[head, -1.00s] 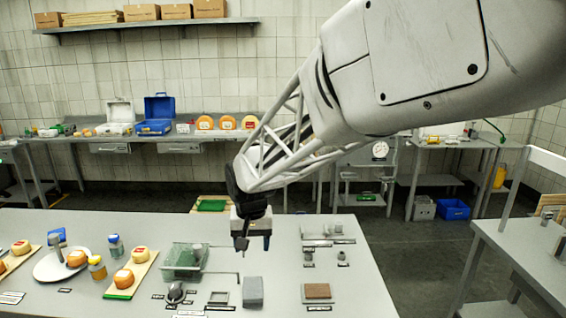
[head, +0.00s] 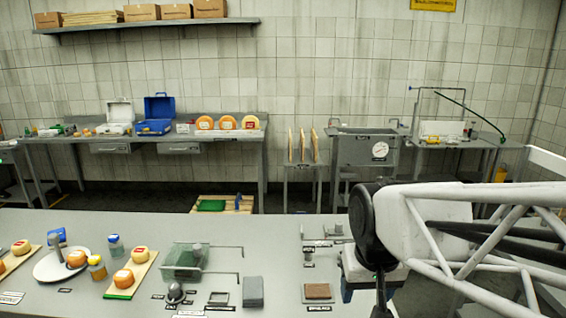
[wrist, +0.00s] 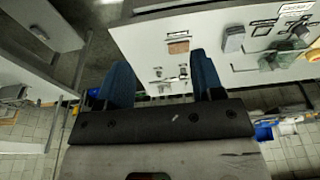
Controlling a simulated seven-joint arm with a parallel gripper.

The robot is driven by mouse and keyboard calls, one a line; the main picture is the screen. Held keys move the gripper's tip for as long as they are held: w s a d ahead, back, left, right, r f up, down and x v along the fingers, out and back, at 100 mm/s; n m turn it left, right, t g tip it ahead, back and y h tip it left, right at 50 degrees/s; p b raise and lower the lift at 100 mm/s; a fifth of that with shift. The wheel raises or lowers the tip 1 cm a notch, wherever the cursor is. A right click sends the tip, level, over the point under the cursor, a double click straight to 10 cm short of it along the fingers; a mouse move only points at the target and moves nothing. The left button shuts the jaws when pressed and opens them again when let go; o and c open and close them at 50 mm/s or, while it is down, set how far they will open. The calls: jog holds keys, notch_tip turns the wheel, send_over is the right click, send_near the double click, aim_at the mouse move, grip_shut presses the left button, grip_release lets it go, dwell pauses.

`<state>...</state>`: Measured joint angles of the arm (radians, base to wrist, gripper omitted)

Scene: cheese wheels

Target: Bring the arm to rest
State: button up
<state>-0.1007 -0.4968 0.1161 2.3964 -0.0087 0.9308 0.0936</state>
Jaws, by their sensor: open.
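My gripper (wrist: 163,78) is open and empty in the wrist view, with its two blue fingers wide apart. Floor and part of the worktop show beyond and between them. In the head view my arm enters from the right edge, and its dark wrist is over the right end of the near grey table (head: 275,285). The fingertips are mostly hidden there, so I cannot tell their height above the table.
Cheeses (head: 124,278) on boards, a round white plate (head: 50,268) and a green clear bin (head: 183,262) stand at the left. A grey block (head: 253,291) and a brown pad (head: 318,291) lie near my arm.

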jog(key=s+d+f, duration=0.1)
jog(key=s+d, duration=0.3)
jog(key=s, duration=0.4)
jog(key=shift+f, duration=0.3)
dwell(0.7)
